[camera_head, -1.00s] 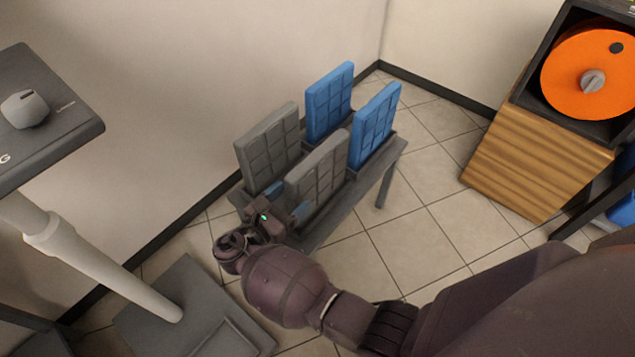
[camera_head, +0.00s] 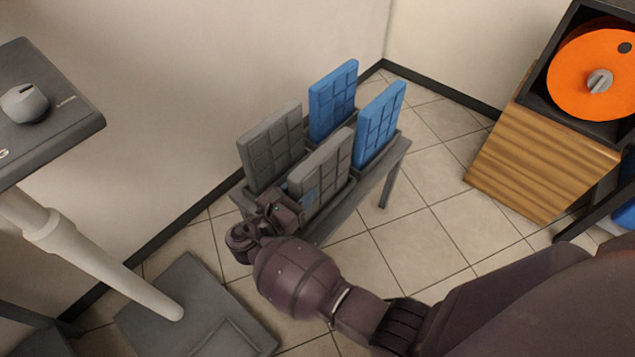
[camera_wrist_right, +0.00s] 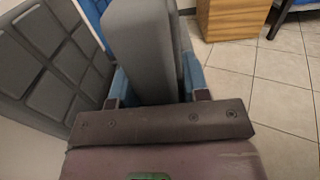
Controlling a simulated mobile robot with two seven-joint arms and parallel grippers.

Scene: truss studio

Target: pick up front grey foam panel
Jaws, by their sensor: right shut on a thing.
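The front grey foam panel (camera_head: 327,168) stands upright in a slot at the near side of a low grey rack (camera_head: 374,177). It also shows in the right wrist view (camera_wrist_right: 142,50), between the blue-padded fingers. My right gripper (camera_head: 306,197) is shut on the near left edge of this panel; in the right wrist view its fingers (camera_wrist_right: 155,84) sit on either side of it. The panel still appears to be in its slot. The back grey foam panel (camera_head: 271,147) stands upright behind it, apart from the gripper. My left gripper is not in view.
Two blue foam panels (camera_head: 332,100) (camera_head: 380,124) stand upright at the rack's right end. A wooden cabinet (camera_head: 540,160) with an orange disc (camera_head: 590,75) stands at the right. A dark stand (camera_head: 195,305) is at the lower left. Tiled floor right of the rack is clear.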

